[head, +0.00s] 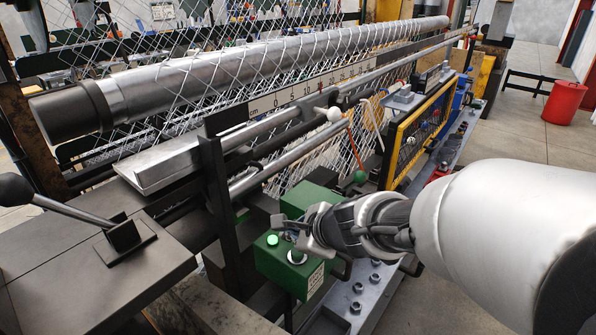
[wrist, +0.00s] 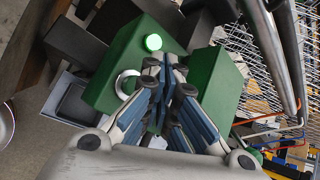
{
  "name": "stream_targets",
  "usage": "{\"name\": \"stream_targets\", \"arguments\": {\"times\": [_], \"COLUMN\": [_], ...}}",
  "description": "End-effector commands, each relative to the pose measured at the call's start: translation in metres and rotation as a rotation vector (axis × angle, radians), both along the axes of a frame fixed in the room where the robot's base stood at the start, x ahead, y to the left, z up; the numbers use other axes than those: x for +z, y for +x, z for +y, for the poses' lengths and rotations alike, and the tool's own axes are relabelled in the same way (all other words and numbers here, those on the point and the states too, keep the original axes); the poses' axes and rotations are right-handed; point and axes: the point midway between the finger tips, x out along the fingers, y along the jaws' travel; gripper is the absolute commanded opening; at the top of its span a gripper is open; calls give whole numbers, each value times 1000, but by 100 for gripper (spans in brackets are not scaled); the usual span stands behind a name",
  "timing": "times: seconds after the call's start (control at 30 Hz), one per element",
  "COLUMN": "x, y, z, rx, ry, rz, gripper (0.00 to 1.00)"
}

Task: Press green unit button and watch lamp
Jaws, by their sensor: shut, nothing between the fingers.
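The green unit (head: 283,270) is a green box below the mesh machine, with a label on its front; it also shows in the wrist view (wrist: 103,90). A round bright green cap (head: 272,240), which looks lit in the wrist view (wrist: 153,42), sits on its top face. Beside it is a silver-ringed round fitting (head: 297,256), partly hidden by my fingers in the wrist view (wrist: 127,83). I cannot tell for certain which is button and which is lamp. My gripper (head: 308,238) is shut and empty, with its fingertips (wrist: 165,75) over the unit's top beside the ring. Contact cannot be told.
A second green block (head: 311,199) stands right behind the unit. A steel roller (head: 220,75) with wire mesh and a scale bar (head: 315,85) run behind. A black-knobbed lever (head: 15,190) stands at left. A red bin (head: 566,102) is on the floor far right.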

Motion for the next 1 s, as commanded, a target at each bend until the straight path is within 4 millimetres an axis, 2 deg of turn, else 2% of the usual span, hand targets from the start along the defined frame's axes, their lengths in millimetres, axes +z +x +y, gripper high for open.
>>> {"name": "stream_targets", "arguments": {"times": [0.03,0.33,1.0], "x": [10,37,38], "y": [0,0,-2], "z": [0,0,0], "rx": [0,1,18], "ry": [1,-1,-10], "rz": [-1,-1,-9], "gripper": [0,0,0]}}
